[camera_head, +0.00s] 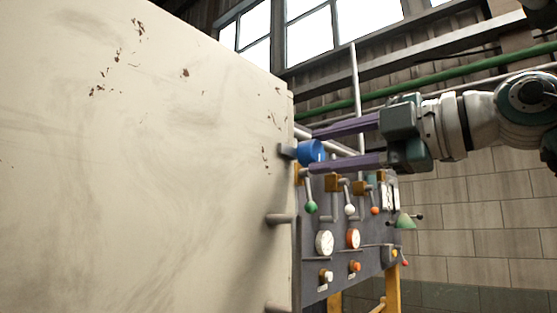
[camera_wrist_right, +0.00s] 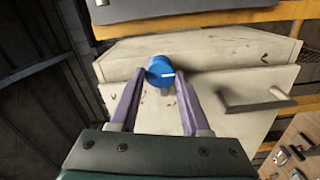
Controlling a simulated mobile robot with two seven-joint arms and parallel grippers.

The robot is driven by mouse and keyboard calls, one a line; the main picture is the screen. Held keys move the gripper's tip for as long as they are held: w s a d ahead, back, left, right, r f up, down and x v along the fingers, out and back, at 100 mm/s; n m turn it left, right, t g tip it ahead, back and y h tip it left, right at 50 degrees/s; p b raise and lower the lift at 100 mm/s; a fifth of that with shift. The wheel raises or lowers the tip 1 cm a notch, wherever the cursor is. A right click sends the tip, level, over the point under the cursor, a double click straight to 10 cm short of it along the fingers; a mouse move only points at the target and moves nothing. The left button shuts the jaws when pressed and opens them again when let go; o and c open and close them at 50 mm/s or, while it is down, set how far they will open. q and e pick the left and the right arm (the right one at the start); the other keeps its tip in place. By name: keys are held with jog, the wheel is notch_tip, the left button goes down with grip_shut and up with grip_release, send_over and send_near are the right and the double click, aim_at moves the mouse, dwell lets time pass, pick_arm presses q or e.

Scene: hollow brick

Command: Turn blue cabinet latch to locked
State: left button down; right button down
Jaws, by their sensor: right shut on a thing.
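The blue latch (camera_head: 311,151) is a round knob on a short grey stem at the edge of the pale cabinet (camera_head: 150,150). In the right wrist view, the latch (camera_wrist_right: 157,69) shows a white mark pointing to the picture's right. My right gripper (camera_head: 312,150) comes in from the right with its two purple fingers. The fingertips (camera_wrist_right: 157,78) lie on either side of the latch and are shut on it. The fingers partly hide the latch's sides. My left gripper is in neither view.
A grey panel (camera_head: 335,285) with several levers, gauges and knobs stands behind and below my right gripper. A grey bar handle (camera_wrist_right: 255,104) sticks out from the cabinet front, right of the latch. A yellow frame (camera_head: 392,290) supports the panel.

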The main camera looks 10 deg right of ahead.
jog(key=shift+c, duration=1.9)
grip_release()
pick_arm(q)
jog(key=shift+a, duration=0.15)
